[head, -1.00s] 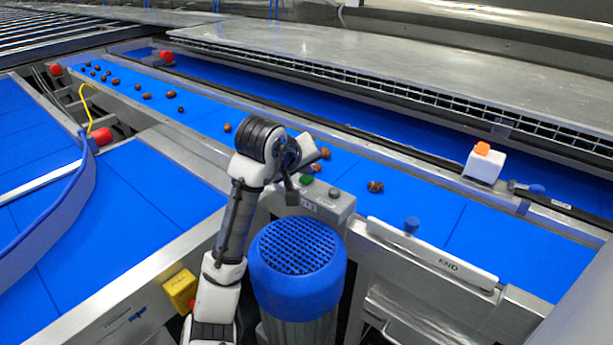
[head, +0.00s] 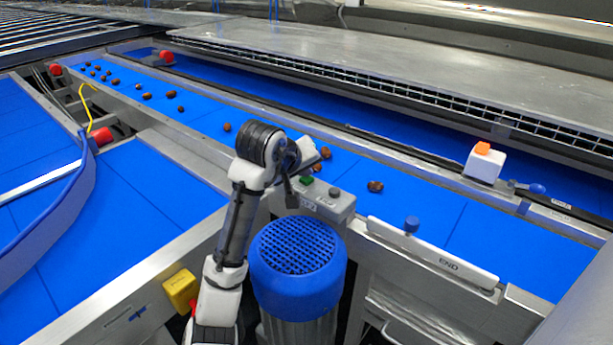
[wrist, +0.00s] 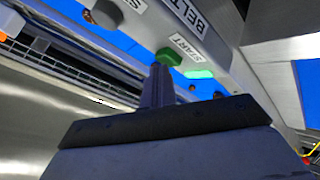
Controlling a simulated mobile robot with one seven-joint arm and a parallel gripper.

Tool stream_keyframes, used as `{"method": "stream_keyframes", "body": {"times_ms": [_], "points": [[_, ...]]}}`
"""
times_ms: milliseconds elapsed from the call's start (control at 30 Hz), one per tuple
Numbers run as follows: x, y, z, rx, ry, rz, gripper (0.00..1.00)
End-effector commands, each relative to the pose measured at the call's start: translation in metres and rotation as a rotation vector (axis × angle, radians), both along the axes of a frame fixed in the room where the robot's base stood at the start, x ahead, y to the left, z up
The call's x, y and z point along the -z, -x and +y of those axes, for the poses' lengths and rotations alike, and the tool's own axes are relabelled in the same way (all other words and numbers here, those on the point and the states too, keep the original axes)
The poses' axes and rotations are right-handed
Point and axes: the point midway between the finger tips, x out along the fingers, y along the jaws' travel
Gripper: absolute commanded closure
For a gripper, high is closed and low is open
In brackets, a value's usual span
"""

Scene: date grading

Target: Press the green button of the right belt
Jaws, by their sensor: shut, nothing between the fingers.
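The green button (head: 305,181) is on top of a grey control box (head: 338,207) at the near edge of the belt (head: 450,225). In the wrist view the green button (wrist: 167,57) is beside a START label, with part of the word BELT on the box face. A second green patch shows just right of it; I cannot tell what it is. My gripper (head: 291,198) is shut and empty, just left of the button in the head view. In the wrist view its fingertips (wrist: 161,70) overlap the button's lower edge; I cannot tell whether they touch.
A dark grey button (head: 334,192) is beside the green one. A blue motor cover (head: 298,260) stands below the box. Several brown dates (head: 375,187) lie on the belt. A yellow box (head: 180,291) is left of my arm.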

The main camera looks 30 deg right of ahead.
Motion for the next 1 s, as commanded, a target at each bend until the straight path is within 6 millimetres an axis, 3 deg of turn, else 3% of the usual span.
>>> {"method": "stream_keyframes", "body": {"times_ms": [367, 733, 1000], "points": [[0.001, 0.0, 0.0, 0.001, -0.002, 0.002, 1.0], [-0.016, 0.0, 0.0, 0.001, -0.002, 0.002, 1.0], [-0.016, 0.0, 0.0, 0.0, -0.001, 0.001, 1.0]]}}
